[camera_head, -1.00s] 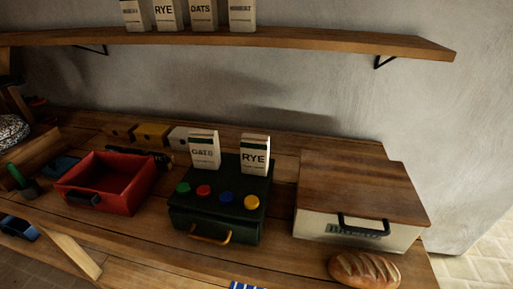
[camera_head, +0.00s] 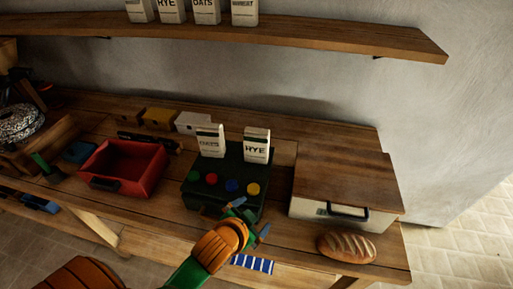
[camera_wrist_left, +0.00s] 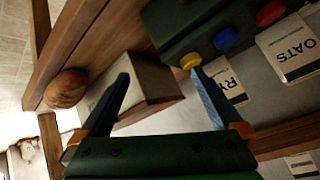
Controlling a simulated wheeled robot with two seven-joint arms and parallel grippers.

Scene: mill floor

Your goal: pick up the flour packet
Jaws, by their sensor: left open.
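Two white packets stand on the dark green box (camera_head: 226,207) with coloured knobs: one marked OATS (camera_head: 211,141) at left and one marked RYE (camera_head: 257,146) at right. No packet reads "flour" legibly. My left gripper (camera_head: 252,216) is open and empty at the front right of the green box, lower and nearer than the packets. In the left wrist view my open jaws (camera_wrist_left: 158,74) point at the gap between the green box and a bread box. The RYE packet (camera_wrist_left: 229,84) is partly hidden behind a finger; the OATS packet (camera_wrist_left: 289,48) is clear.
Several more packets (camera_head: 206,12) stand on the wall shelf (camera_head: 300,36). A red open bin (camera_head: 124,170) is left of the green box. A wood-lidded bread box (camera_head: 345,185) and a loaf (camera_head: 346,247) are at right. A blue striped cloth (camera_head: 252,264) is at the front edge.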

